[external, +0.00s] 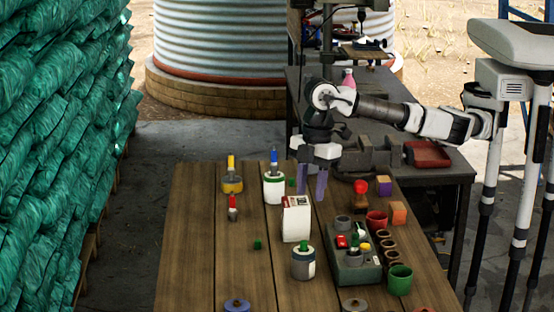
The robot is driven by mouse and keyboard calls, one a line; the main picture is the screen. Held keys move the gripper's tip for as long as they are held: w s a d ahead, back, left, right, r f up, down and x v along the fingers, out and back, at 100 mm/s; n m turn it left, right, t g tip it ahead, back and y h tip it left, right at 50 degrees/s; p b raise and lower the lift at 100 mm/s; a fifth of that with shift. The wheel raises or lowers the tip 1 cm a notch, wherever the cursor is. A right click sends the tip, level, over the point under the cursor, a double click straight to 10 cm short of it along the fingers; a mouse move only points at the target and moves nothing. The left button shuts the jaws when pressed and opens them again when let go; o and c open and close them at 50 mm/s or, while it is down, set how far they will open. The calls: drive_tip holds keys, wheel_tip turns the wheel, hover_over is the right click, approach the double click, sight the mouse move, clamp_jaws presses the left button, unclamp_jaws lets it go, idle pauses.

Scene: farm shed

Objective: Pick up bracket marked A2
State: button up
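My gripper (312,182) points down over the far middle part of the wooden table (190,260). Its two purple fingers are apart, and I see nothing held between them. I cannot pick out the bracket marked A2; no marking A2 is readable at this size. A small green piece (292,182) shows just left of the fingers. A white box with red print (296,220) stands in front of the gripper, nearer the camera.
A white-and-green can (274,189) and a yellow-based piece (232,184) stand left of the gripper. A grey-green holder (355,272), red cup (376,220), green cup (400,281) and orange block (398,212) crowd the right. The table's front left is mostly clear.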

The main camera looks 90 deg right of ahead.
idle(0.3)
drive_tip(key=o, duration=0.6)
drive_tip(key=shift+d, duration=0.1)
